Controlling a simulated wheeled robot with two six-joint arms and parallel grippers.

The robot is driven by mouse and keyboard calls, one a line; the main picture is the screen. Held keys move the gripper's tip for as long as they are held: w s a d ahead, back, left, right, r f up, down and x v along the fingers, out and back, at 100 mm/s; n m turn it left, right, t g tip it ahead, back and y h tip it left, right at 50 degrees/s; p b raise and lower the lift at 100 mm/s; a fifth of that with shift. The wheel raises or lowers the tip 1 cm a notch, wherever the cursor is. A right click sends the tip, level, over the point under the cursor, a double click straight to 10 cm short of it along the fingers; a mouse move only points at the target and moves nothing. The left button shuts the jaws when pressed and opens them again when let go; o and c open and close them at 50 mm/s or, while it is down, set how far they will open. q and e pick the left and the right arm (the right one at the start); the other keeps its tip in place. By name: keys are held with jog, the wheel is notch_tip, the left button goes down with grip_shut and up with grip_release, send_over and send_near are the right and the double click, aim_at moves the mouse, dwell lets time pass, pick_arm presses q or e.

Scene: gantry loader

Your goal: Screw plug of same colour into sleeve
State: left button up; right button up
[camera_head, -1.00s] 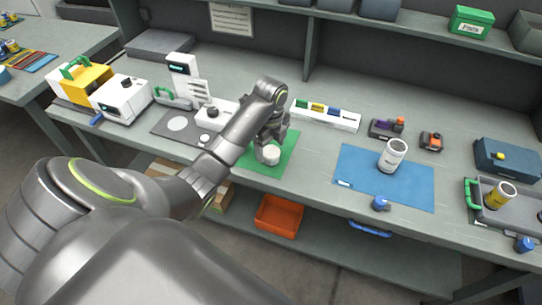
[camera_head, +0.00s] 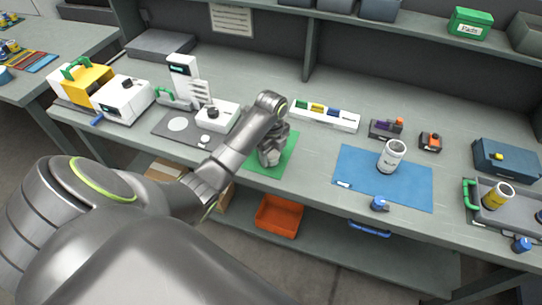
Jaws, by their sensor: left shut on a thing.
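My left gripper (camera_head: 270,158) is low over the green mat (camera_head: 288,160), at the middle of the bench. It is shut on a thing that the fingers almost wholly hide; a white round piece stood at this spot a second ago. A white rack (camera_head: 345,122) behind it holds green, yellow and blue pieces, possibly plugs. A white cylinder (camera_head: 391,157) with a dark-marked label stands upright on the blue mat (camera_head: 355,167). A yellow cylinder (camera_head: 496,197) with a pale top is in the grey tray at the right. My right gripper is out of view.
White machines (camera_head: 122,98) stand at the left. Small holders with purple and orange parts (camera_head: 386,128) and a blue-grey box (camera_head: 508,157) stand at the right. A blue part (camera_head: 379,204) is at the blue mat's front edge. An orange bin (camera_head: 279,216) sits on the lower shelf.

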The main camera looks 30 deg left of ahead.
aim_at(272, 152)
pick_arm(q)
jog(key=shift+c, duration=0.6)
notch_tip(272, 152, up, 5)
jog(key=shift+w+f+b, duration=0.1)
jog(key=shift+b, duration=0.35)
notch_tip(272, 152, up, 3)
jog(key=p, duration=0.2)
jog(key=shift+r+p, duration=0.2)
jog(key=shift+p, duration=0.2)
jog(key=shift+r+p, duration=0.95)
jog(key=shift+r, duration=0.05)
jog(key=shift+f, duration=0.15)
notch_tip(272, 152, down, 6)
jog(key=b, duration=0.6)
jog(key=shift+r, duration=0.2)
